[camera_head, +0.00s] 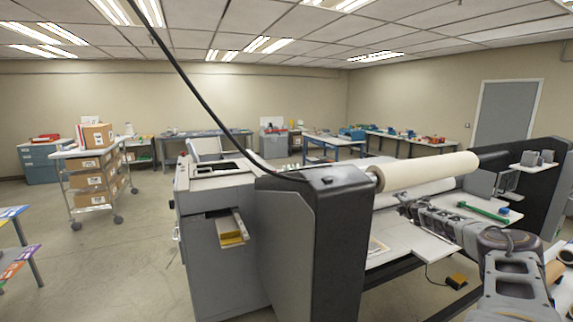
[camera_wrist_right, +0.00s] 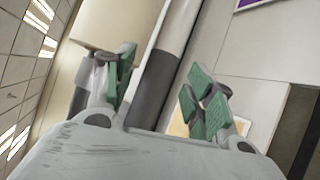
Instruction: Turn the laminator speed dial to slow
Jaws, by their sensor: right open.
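The laminator (camera_head: 341,240) fills the centre and right of the head view, with a dark grey end housing and a cream roll (camera_head: 430,170) across its top. I cannot make out the speed dial in either view. My right arm reaches in from the lower right. Its gripper (camera_head: 406,211) is over the machine's bed, below the roll, and small in this view. In the right wrist view the gripper (camera_wrist_right: 166,82) is open, its green-padded fingers apart with nothing held. A cream and dark grey cylinder shows behind the fingers. My left gripper is not in view.
A grey cabinet machine (camera_head: 222,260) stands left of the dark housing. A black cable (camera_head: 190,85) runs from the ceiling to the housing top. A green tool (camera_head: 483,211) lies on a white surface at right. A cart with boxes (camera_head: 92,180) stands at left, with open floor around it.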

